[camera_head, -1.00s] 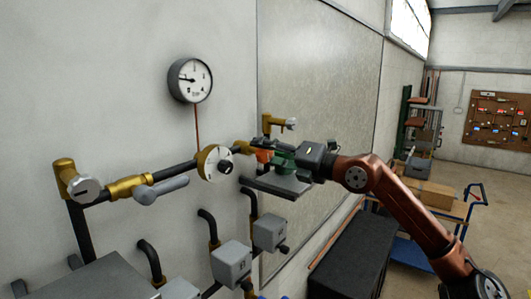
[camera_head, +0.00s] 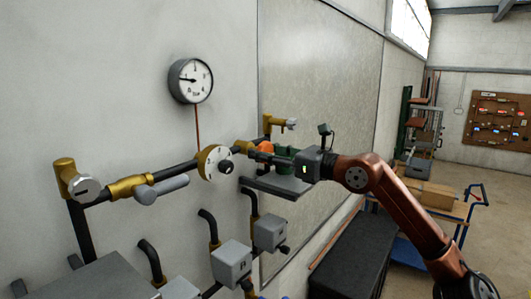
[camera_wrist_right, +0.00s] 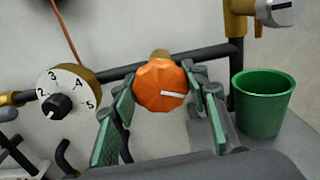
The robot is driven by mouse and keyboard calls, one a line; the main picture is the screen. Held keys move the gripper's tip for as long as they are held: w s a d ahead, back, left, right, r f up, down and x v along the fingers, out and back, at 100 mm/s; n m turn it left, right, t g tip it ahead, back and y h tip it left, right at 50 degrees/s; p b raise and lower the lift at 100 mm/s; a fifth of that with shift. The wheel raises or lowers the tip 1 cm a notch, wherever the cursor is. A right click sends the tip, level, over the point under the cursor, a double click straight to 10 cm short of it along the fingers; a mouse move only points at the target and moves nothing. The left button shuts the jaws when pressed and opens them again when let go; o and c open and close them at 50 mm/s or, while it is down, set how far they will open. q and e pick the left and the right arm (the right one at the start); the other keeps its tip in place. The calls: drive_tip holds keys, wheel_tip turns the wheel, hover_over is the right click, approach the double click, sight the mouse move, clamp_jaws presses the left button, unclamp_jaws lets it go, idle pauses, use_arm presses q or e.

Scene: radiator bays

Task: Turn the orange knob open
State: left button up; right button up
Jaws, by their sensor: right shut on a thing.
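The orange knob (camera_head: 265,146) sits on the wall pipe to the right of a round numbered dial. In the right wrist view the knob (camera_wrist_right: 160,88) is a ribbed orange disc with a white mark pointing right. My right gripper (camera_head: 268,153) is shut on the knob. Its green-padded fingers stand on either side of the knob in the right wrist view (camera_wrist_right: 159,82). My left gripper is not in view.
The white numbered dial (camera_head: 213,163) with a black centre is just left of the knob. A green cup (camera_wrist_right: 262,105) stands on a grey shelf (camera_head: 278,186) close to the gripper. A pressure gauge (camera_head: 190,80) hangs above. Grey valve boxes (camera_head: 231,262) are below.

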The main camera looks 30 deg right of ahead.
drive_tip(key=n, duration=0.7)
drive_tip(key=shift+f, duration=0.15)
drive_tip(key=n, duration=0.6)
drive_tip(key=shift+a+n, duration=0.1)
drive_tip(key=shift+n, duration=0.2)
drive_tip(key=n, duration=0.4)
drive_tip(key=shift+f, duration=0.1)
drive_tip(key=n, duration=0.5)
drive_tip(key=o, duration=1.2)
drive_tip(key=shift+c, duration=0.2)
drive_tip(key=shift+s, duration=0.1)
